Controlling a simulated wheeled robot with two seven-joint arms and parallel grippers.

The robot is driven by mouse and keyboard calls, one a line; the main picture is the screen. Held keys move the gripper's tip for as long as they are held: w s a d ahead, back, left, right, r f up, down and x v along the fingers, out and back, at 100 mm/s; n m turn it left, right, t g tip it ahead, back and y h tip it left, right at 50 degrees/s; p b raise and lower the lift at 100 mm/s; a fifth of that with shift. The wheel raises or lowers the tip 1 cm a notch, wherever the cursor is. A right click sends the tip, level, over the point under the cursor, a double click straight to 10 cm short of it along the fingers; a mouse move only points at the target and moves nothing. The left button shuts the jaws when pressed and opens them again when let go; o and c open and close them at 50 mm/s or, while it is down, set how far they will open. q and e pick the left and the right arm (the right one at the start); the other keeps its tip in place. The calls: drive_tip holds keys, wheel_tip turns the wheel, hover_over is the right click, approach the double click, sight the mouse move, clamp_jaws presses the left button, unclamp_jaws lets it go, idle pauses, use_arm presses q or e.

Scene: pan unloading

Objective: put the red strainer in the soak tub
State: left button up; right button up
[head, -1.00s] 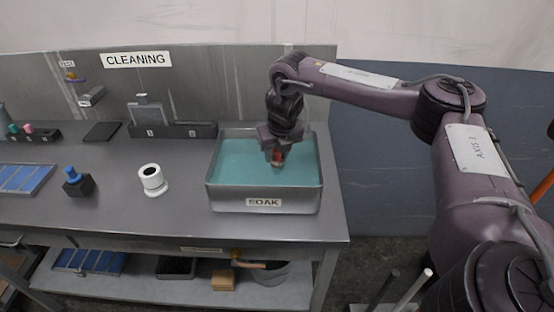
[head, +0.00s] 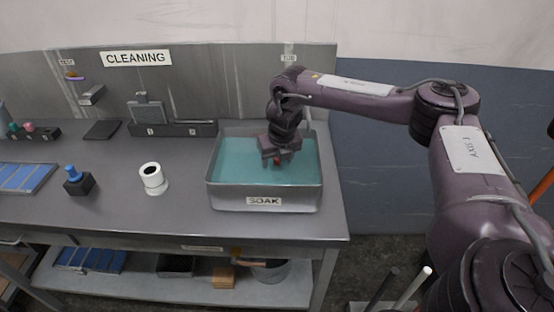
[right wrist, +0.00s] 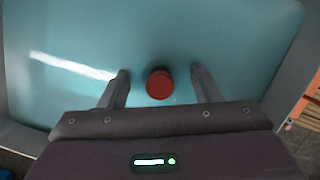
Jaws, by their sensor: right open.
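The soak tub (head: 264,204) is a grey metal basin with a SOAK label, filled with teal liquid, at the right end of the bench. My right gripper (head: 277,161) is over the tub, pointing down. In the right wrist view my right gripper (right wrist: 163,88) is open, with a finger on each side of the red strainer (right wrist: 159,85) and a gap on both sides. The strainer shows there as a small round red top against the teal liquid. In the head view only a bit of the red strainer (head: 278,163) shows below the gripper. My left gripper is not in view.
A white cylinder (head: 152,179) stands on the bench left of the tub, with a blue-topped black block (head: 77,182) farther left. A rack (head: 173,130) stands along the back. The bench between the cylinder and the tub is clear.

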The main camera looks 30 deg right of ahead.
sight(278, 168)
drive_tip(key=shift+r, duration=0.2)
drive_tip(key=b+v, duration=0.1)
drive_tip(key=v, duration=0.4)
drive_tip(key=shift+w+r, duration=0.1)
drive_tip(key=shift+r, duration=0.05)
drive_tip(key=p+v, duration=0.1)
drive_tip(key=v, duration=0.5)
drive_tip(key=shift+r+p, duration=0.35)
drive_tip(key=shift+p, duration=0.05)
